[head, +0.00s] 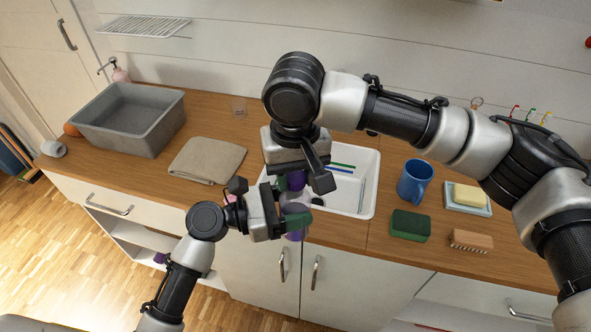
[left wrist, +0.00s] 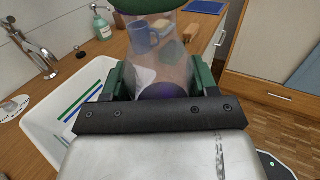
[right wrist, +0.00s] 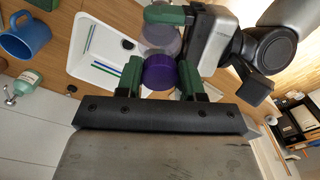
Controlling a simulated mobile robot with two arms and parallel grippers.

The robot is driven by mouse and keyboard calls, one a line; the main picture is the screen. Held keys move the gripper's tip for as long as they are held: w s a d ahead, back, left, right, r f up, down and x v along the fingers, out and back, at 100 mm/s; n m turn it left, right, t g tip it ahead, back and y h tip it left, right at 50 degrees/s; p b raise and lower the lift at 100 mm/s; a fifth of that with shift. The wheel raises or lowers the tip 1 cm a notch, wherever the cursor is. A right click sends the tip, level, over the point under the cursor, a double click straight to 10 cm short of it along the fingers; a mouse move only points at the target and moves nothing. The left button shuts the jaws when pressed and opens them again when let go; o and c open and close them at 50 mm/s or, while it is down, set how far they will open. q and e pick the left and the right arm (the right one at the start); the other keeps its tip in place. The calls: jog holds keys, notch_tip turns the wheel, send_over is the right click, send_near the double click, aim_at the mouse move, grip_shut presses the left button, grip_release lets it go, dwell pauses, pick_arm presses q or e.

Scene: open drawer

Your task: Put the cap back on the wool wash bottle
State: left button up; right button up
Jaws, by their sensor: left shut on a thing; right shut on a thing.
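My left gripper (head: 284,214) is shut on the wool wash bottle (head: 297,209), a clear bottle with purple at its bottom, held above the counter's front edge by the sink. The clear bottle fills the space between the fingers in the left wrist view (left wrist: 165,50). My right gripper (right wrist: 160,80) is shut on the purple cap (right wrist: 160,71). In the head view the cap (head: 296,180) is directly above the bottle, partly hidden by my right gripper. Whether cap and bottle neck touch cannot be told.
The white sink (head: 358,205) behind holds a green and a blue stick. A folded cloth (head: 207,160) and grey basin (head: 127,119) are left. A blue mug (head: 411,181), green sponge (head: 410,225), brush (head: 471,240) and soap dish (head: 467,206) are right.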

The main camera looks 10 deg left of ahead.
jog(key=shift+f, duration=0.3)
pick_arm(q)
grip_shut()
pick_arm(e)
jog(key=m, duration=0.4)
jog(key=shift+a, duration=0.1)
jog(key=m, duration=0.4)
jog(key=shift+a+m, duration=0.1)
jog(key=shift+m, duration=0.2)
jog(key=m, duration=0.6)
jog(key=shift+a+m, duration=0.1)
jog(key=shift+m, duration=0.2)
jog(key=m, duration=0.4)
jog(key=shift+w, duration=0.2)
jog(key=o, duration=0.9)
